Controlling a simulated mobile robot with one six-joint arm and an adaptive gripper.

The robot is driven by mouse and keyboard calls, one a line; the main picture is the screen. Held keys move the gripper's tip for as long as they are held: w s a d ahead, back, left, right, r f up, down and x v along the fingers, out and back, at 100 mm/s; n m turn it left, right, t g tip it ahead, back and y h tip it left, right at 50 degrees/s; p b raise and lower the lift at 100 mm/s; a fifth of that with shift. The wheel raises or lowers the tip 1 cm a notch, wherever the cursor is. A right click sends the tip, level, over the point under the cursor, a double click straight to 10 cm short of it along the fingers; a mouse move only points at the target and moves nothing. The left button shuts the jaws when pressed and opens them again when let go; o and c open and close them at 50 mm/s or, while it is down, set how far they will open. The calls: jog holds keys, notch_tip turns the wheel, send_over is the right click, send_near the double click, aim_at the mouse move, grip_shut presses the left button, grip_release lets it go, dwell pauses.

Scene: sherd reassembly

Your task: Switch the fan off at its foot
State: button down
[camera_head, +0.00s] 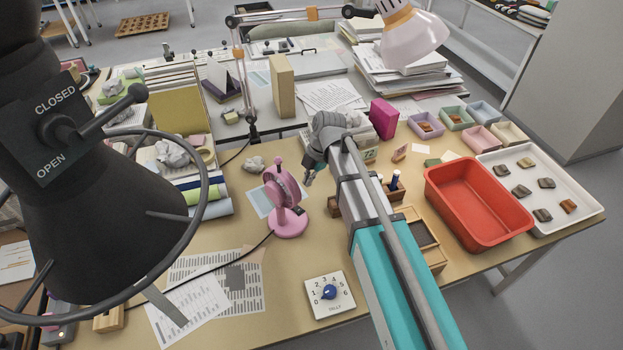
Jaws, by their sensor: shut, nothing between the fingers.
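The pink desk fan (282,188) stands upright left of my arm, on the tan table. Its round foot (290,224) rests on the table and has a small dark spot on its right side, too small to make out as a switch. A dark cord runs from the foot toward the lower left. My gripper (309,179) is shut and empty. It points down just right of the fan's head in the picture, above and behind the foot. I cannot tell how far apart they are in depth.
A white dial box (342,306) with a blue knob sits at the front edge. A red tray (470,210) and a white sherd tray (562,222) lie at right. A black hood with a CLOSED/OPEN lever (75,190) fills the left foreground. Papers (215,285) lie front left.

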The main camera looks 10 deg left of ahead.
jog(key=b, duration=0.6)
send_over(299, 209)
jog(key=shift+w+d+f, duration=0.1)
jog(key=shift+d+f, duration=0.1)
jog(key=shift+f, duration=1.55)
jog(key=shift+w+d+f, duration=0.1)
jog(key=shift+d+f, duration=0.1)
jog(key=shift+f, duration=1.55)
jog(key=shift+w+a+f+b, duration=0.2)
jog(key=shift+a+f+b, duration=0.1)
jog(key=shift+f+b, duration=0.5)
jog(key=shift+w+a+f+b, duration=0.15)
jog(key=shift+a+f+b, duration=0.15)
jog(key=shift+f+b, duration=0.5)
jog(key=shift+w+a+f+b, duration=0.15)
jog(key=shift+a+f+b, duration=0.2)
jog(key=shift+b, duration=0.3)
jog(key=shift+r, duration=0.1)
jog(key=shift+d, duration=0.15)
jog(key=shift+s+d, duration=0.55)
jog(key=shift+d, duration=0.1)
